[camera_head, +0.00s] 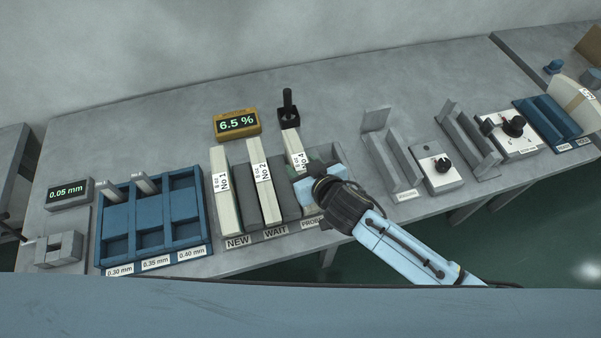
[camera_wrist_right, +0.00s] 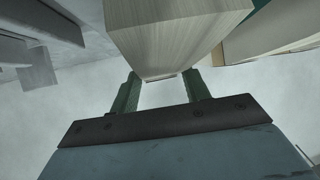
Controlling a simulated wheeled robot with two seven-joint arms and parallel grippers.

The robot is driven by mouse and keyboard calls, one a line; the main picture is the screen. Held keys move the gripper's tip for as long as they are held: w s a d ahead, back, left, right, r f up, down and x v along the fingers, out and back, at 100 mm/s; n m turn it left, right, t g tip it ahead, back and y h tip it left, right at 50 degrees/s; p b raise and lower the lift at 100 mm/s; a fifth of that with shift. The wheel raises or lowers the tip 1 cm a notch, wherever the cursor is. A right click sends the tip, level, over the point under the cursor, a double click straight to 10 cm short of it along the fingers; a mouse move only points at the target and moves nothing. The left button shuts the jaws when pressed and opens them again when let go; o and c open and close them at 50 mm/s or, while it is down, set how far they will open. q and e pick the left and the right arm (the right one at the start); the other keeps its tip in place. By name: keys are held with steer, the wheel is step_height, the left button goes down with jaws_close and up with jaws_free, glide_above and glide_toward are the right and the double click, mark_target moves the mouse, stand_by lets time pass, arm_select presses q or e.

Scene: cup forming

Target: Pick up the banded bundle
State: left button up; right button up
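Three pale banded bundles lie in a grey tray (camera_head: 330,152): No.1 (camera_head: 226,205), No.2 (camera_head: 264,190) and No.4 (camera_head: 295,145), each with a white label band. My right gripper (camera_head: 314,165) is at the near part of the No.4 bundle, above the PROBE slot, and hides that part. In the right wrist view its green fingers (camera_wrist_right: 157,90) stand apart, and a pale bundle (camera_wrist_right: 180,30) rises between and beyond them. I cannot tell whether they press on it. My left gripper is not in view.
A yellow meter (camera_head: 237,123) reading 6.5 % and a black-handled tool (camera_head: 289,112) stand behind the tray. A blue divided tray (camera_head: 185,204) is left. Grey fixtures (camera_head: 390,150) and a white knob box (camera_head: 438,172) stand right. The back of the table is clear.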

jaws_close()
steer(key=shift+r, duration=0.15)
